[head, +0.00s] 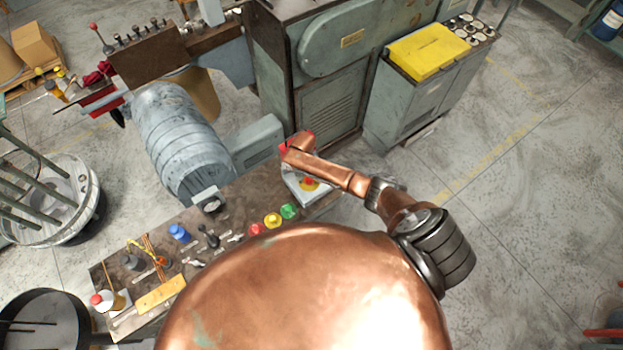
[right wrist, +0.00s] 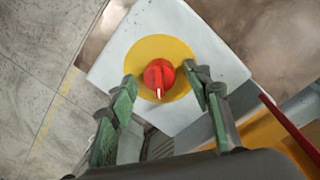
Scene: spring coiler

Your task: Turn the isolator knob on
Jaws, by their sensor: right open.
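The isolator knob (right wrist: 160,77) is red, with a white mark pointing down in the right wrist view. It sits on a round yellow plate (right wrist: 148,54) on a pale grey box (right wrist: 122,38). In the head view the knob (head: 309,181) shows at the far right end of the bench, just below my copper right arm. My right gripper (right wrist: 168,80) is open, its green-padded fingers on either side of the knob in the right wrist view. I cannot tell whether they touch it. The fingers are not clear in the head view. My left gripper is not in view.
Red, yellow and green buttons (head: 272,220) stand on the bench left of the box. A large grey cylinder (head: 178,130) and a green machine cabinet (head: 322,85) stand behind. A red rod (right wrist: 288,125) shows at the right wrist view's lower right. The right-hand floor is mostly clear.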

